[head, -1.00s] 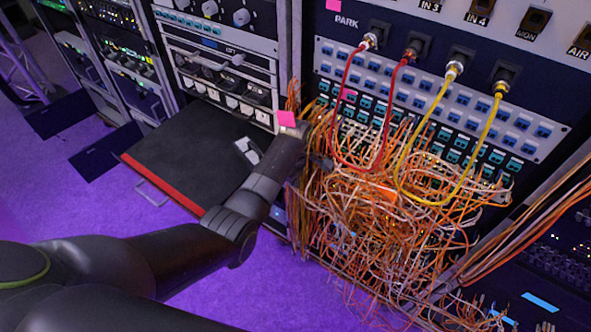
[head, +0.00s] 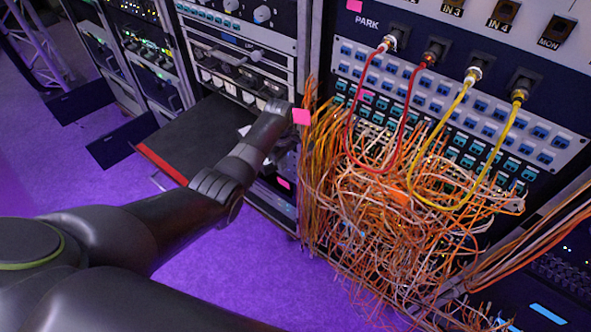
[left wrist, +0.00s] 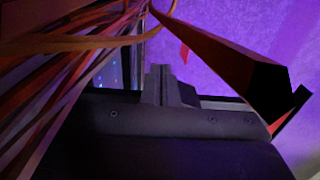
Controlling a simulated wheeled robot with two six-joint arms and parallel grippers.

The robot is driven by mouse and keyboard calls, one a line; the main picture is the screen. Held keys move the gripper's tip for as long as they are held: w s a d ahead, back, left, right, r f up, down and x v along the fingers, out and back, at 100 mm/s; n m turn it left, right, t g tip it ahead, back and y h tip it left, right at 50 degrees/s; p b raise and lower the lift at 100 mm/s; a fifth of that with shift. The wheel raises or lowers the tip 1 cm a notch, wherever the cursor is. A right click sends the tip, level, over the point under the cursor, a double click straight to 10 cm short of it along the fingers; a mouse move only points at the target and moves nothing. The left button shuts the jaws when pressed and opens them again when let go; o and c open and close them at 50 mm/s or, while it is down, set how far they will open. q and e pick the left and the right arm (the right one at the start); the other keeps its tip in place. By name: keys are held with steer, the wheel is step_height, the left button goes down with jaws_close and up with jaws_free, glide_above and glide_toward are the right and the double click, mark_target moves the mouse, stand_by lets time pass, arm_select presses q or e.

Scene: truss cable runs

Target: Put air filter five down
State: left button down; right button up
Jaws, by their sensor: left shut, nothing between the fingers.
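I cannot make out an air filter, or a number five, in either view. My left gripper (left wrist: 165,88) shows in the left wrist view with its fingers together and nothing between them. In the head view my left arm reaches in from the left, and its wrist is between the black pull-out tray (head: 190,135) and the orange cable tangle (head: 385,215). The fingers are mostly hidden there. In the left wrist view orange and red cables (left wrist: 85,45) hang close at the upper left, and a red bar with a dark end (left wrist: 225,55) is at the right. My right gripper is not in view.
Red and yellow cables (head: 466,208) loop from the PARK panel (head: 450,60) over the tangle. The tray with a red front edge (head: 162,164) sticks out of the middle rack. A dark flap (head: 122,143) hangs at left. Purple floor (head: 245,265) is clear in front.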

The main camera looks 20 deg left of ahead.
arm_select(q)
steer(key=w+a, duration=0.1)
steer(key=a, duration=0.1)
steer(key=w+a+b, duration=0.1)
steer(key=a, duration=0.2)
steer(key=a+b, duration=0.1)
steer(key=a, duration=0.1)
steer(key=shift+w+a+f, duration=0.15)
steer(key=shift+w+a, duration=0.2)
steer(key=shift+w, duration=0.05)
steer(key=shift+w+a, duration=0.1)
steer(key=shift+a, duration=0.15)
